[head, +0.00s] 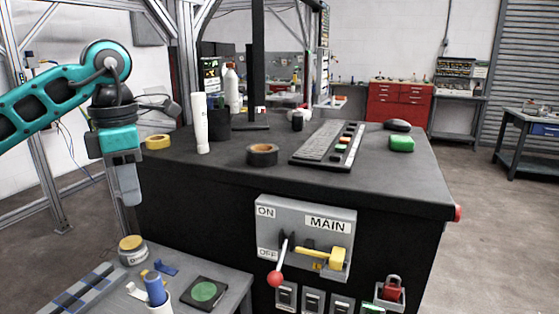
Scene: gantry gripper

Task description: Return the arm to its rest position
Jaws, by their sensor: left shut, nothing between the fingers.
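My left arm comes in from the left in teal and black. My left gripper (131,197) points straight down at the left side of the black cabinet, above the small grey table. Its fingers are together with nothing held between them. It is apart from the cabinet front and from the things on the small table. My right gripper is not in the head view.
The black cabinet (200,215) has a MAIN switch panel (305,235) with a red-knobbed lever (276,278) near OFF. A keyboard (330,143) and tape roll (262,155) lie on top. The small table (235,288) holds a jar (132,252).

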